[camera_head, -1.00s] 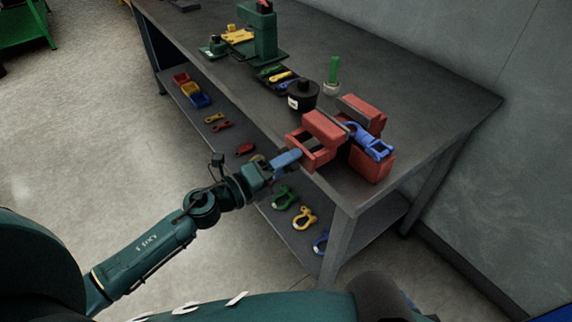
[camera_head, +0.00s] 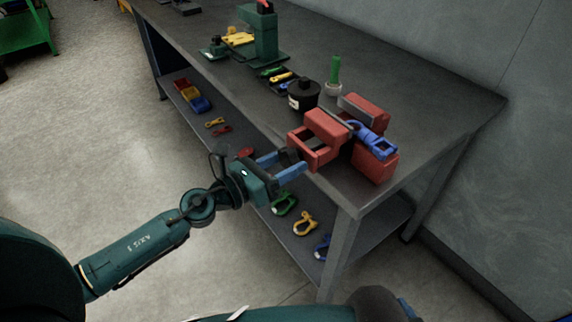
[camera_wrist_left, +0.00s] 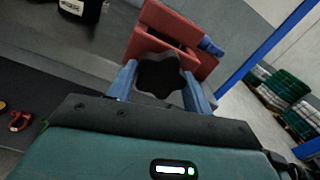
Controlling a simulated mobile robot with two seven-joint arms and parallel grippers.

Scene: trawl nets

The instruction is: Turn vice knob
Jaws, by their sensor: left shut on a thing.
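The red vice (camera_head: 327,124) is mounted at the near edge of the grey workbench, and its red body also shows in the wrist view (camera_wrist_left: 165,24). A blue shackle (camera_head: 374,143) sits between its jaws. The black, lobed vice knob (camera_wrist_left: 162,77) faces my left wrist camera. My left gripper (camera_head: 291,162) is at the front of the vice, with its two blue fingers on either side of the knob. In the wrist view the gripper (camera_wrist_left: 160,85) is shut on the knob. The knob is mostly hidden in the head view.
A black pot (camera_head: 304,94) and a green-handled item (camera_head: 334,75) stand behind the vice. A green machine (camera_head: 263,38) is farther back. The lower shelf (camera_head: 262,182) holds several shackles and small bins. Open floor lies to the left.

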